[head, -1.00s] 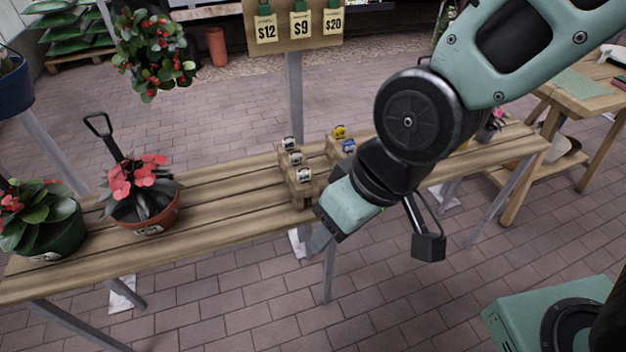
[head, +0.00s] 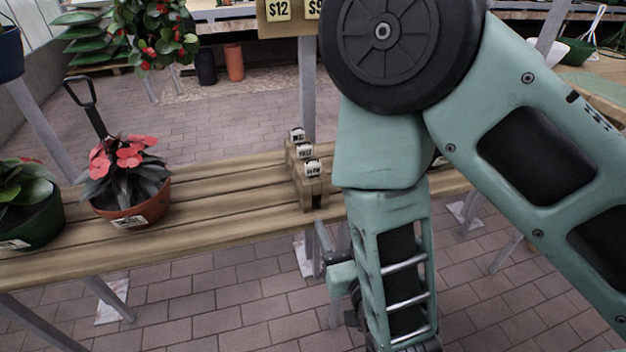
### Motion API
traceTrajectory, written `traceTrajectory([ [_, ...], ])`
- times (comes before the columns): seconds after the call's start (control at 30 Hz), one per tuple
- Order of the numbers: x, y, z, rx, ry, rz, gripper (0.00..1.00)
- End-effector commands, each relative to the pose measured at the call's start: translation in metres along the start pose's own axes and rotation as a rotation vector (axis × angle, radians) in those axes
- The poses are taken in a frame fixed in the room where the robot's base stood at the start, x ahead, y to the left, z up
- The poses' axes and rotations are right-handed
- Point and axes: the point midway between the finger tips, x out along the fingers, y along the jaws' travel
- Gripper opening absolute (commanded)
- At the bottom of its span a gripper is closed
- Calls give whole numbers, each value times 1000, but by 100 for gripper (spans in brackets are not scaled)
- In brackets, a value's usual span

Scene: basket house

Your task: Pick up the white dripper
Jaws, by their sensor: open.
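Three small white pieces with dark markings, which look like the white drippers (head: 313,169), sit in a row on a stepped wooden stand (head: 312,192) on the slatted bench. They are small, so their shape is hard to make out. My gripper (head: 331,243) shows only partly, low in the head view at the bench's front edge, below and in front of the stand. Its grey fingers look apart and empty, and they are clear of the white pieces. My arm hides the bench right of the stand.
The wooden bench (head: 235,196) is clear between the stand and a red-flowered pot (head: 128,215). A green pot (head: 38,225) stands at far left. A post (head: 307,85) with price signs rises behind the stand. The paved floor in front is free.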

Motion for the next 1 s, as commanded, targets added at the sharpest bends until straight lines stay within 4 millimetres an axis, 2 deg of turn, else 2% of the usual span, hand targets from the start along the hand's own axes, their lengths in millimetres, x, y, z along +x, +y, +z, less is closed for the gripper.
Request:
traceTrajectory([
  [0.13, 5, 1, -1, -9, 28, 2, 56],
  [0.27, 21, 2, -4, -7, 30, 5, 56],
  [0.7, 106, 0, -5, -9, 31, 0, 56],
  [1.0, 130, -1, -6, -8, 30, -1, 56],
])
